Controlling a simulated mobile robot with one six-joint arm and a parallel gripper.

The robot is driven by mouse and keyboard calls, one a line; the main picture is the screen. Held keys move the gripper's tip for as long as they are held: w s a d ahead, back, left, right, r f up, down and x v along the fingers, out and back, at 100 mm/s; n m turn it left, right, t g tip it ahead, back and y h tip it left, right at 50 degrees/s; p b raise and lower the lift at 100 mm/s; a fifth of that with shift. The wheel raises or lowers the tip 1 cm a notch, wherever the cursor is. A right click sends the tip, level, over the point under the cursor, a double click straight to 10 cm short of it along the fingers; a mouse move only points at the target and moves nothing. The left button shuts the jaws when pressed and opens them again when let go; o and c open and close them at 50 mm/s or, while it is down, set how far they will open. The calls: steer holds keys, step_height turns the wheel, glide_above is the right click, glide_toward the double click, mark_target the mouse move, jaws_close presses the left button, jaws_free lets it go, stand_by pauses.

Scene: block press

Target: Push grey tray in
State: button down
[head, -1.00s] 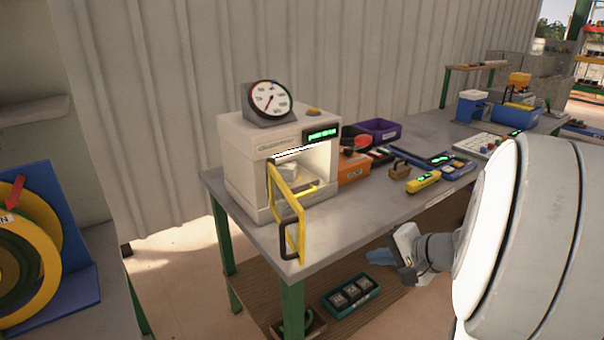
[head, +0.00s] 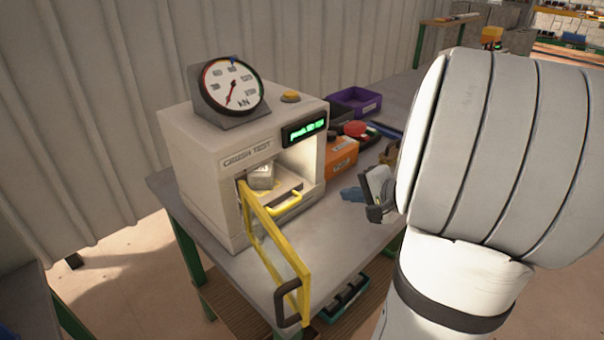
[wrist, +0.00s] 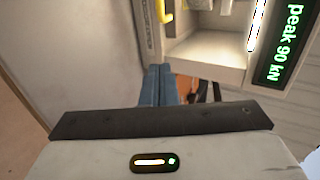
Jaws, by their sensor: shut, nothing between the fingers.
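The crush-test press (head: 205,180) stands on the bench with its chamber open. My gripper (head: 352,194) has blue fingers, shut and empty, in front and to the right of the opening, apart from the tray. In the wrist view the blue fingers (wrist: 155,85) point toward the press. The yellow handle (wrist: 164,12) shows at the top edge, and most of the tray is out of frame.
The press's yellow-framed door (head: 275,255) hangs open toward me, left of my gripper, with a dark handle (head: 287,303). The display (wrist: 283,45) reads peak 90 kN.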

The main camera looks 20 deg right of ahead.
glide_toward(302, 186)
steer(key=f, duration=0.1)
steer(key=w+f, duration=0.1)
steer(key=a+f, duration=0.1)
steer(key=shift+w+f, duration=0.1)
steer(key=shift+w, duration=0.15)
steer(key=shift+w+a+p, duration=0.2)
steer(key=shift+w, duration=0.4)
steer(key=shift+w+a+p, duration=0.2)
steer(key=shift+w, duration=0.4)
steer(key=shift+w+a, duration=0.25)
steer(key=shift+w, duration=0.3)
